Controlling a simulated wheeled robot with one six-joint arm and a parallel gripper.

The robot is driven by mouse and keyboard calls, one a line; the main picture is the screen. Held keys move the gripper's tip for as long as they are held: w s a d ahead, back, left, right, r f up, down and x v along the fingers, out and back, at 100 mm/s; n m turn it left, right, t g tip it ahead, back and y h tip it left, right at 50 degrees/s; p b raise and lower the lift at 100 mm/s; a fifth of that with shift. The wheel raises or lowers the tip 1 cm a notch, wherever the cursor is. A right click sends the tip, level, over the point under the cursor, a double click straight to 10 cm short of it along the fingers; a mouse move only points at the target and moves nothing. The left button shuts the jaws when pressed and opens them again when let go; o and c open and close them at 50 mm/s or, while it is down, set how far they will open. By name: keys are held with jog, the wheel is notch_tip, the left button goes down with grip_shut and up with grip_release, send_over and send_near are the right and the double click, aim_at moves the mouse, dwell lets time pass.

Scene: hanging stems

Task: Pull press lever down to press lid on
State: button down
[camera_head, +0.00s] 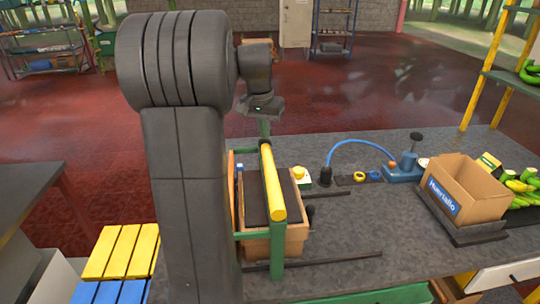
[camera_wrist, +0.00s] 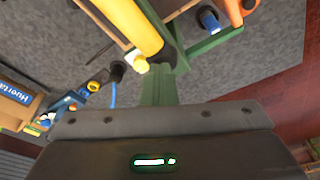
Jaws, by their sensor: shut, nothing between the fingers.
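A yellow bar (camera_head: 274,185), seemingly the press lever, runs over a wooden box (camera_head: 292,235) with a dark top (camera_head: 287,182). A green frame (camera_head: 277,255) stands around the box. My gripper (camera_head: 264,134) is above the bar's far end, jaws shut and empty. I cannot tell whether it touches the bar. The lid cannot be told apart from the dark top.
A blue device (camera_head: 403,170) with a black knob joins a blue hose (camera_head: 355,145) ending at a black fitting (camera_head: 325,176). A cardboard carton (camera_head: 470,190) stands at the right beside green and yellow produce (camera_head: 522,190). Bare grey tabletop (camera_head: 365,215) lies between box and carton.

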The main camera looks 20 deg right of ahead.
jog(key=w+d+p+v, duration=0.1)
jog(key=p+v, duration=0.6)
jog(key=shift+r, duration=0.6)
jog(key=shift+a, duration=0.1)
